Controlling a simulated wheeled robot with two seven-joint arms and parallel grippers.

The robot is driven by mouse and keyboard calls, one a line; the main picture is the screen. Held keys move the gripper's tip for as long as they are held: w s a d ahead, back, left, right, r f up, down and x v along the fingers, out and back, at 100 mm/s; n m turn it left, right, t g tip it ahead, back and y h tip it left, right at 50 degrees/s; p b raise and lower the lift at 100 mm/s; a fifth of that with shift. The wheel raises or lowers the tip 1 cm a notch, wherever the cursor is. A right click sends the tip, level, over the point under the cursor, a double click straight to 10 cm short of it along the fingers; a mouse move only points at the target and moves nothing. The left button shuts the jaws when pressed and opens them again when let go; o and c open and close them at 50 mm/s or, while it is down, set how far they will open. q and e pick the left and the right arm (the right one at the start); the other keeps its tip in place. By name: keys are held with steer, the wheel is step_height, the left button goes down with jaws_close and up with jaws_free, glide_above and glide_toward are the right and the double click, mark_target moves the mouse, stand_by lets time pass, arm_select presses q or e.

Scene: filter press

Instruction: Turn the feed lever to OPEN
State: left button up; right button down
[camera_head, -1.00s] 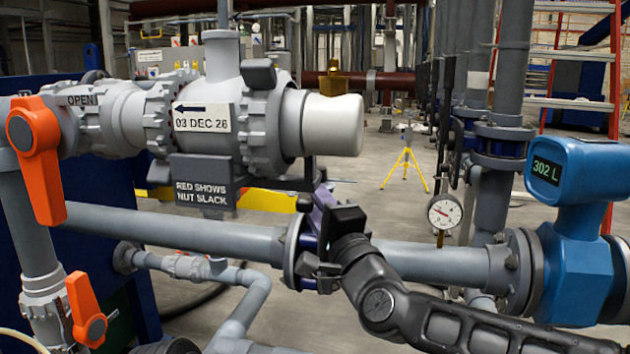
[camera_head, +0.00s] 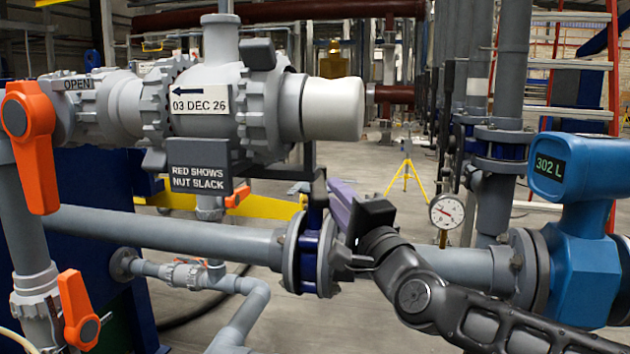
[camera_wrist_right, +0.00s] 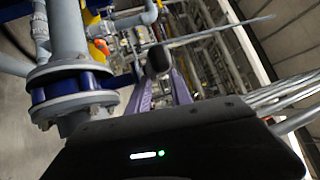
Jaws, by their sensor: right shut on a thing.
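A valve with a blue body (camera_head: 312,258) sits between grey flanges in the horizontal pipe at the middle of the head view. My right gripper (camera_head: 343,203), with purple fingers, is just above and right of this valve. In the right wrist view, the purple fingers (camera_wrist_right: 160,85) are closed about a dark rounded lever end (camera_wrist_right: 158,60), which I take to be the feed lever. The lever's length is mostly hidden by the gripper, and its angle is hard to tell. The blue valve body also shows in the right wrist view (camera_wrist_right: 72,85). My left gripper is out of view.
A blue meter (camera_head: 580,168) reading 302 L and a round gauge (camera_head: 446,211) stand right. A grey valve body (camera_head: 210,100) is above left.

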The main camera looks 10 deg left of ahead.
steer(key=shift+d+r, duration=0.3)
steer(key=shift+r, duration=0.25)
steer(key=shift+w, duration=0.1)
steer(key=w+d+b, duration=0.2)
steer(key=d+b, duration=0.1)
steer(key=shift+f, duration=0.2)
steer(key=shift+f, duration=0.1)
steer(key=shift+w+d+b, duration=1.1)
steer(key=shift+w+d, duration=0.2)
steer(key=shift+w, duration=0.1)
